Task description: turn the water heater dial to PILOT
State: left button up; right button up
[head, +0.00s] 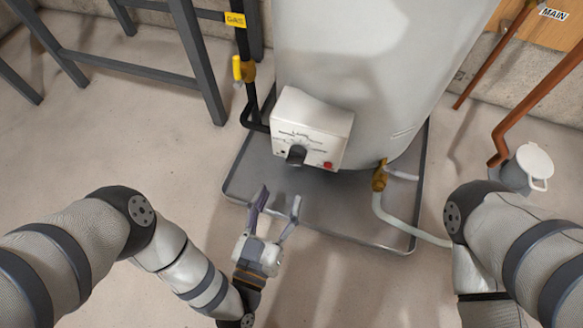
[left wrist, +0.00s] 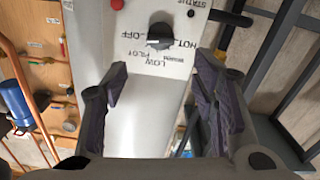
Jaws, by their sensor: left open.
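The water heater (head: 370,60) is a large pale grey tank. A white control box (head: 318,122) on its lower front carries the black round dial (head: 296,154). The left wrist view shows the dial (left wrist: 160,36) near top middle, with OFF, PILOT, LOW and HOT printed around it. I cannot tell which mark the dial points at. My left gripper (head: 279,203) is open and empty, below and in front of the box, apart from the dial. Its spread fingers (left wrist: 162,76) show below the dial in the wrist view. My right gripper is out of view.
A red button (head: 328,165) sits beside the dial. The tank stands in a grey drip pan (head: 345,225). A brass drain valve (head: 380,178) with a pale hose is at right. A yellow-handled gas valve (head: 240,68) is at left.

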aim_at(293, 163)
pick_arm(q)
jog(key=b+x, duration=0.3)
jog(key=x, duration=0.6)
jog(key=shift+w+f, duration=0.2)
jog(key=shift+w, duration=0.15)
jog(key=shift+w+d+r, duration=0.1)
jog(key=shift+w+d, duration=0.15)
jog(key=shift+w, duration=0.2)
jog(key=c, duration=1.1)
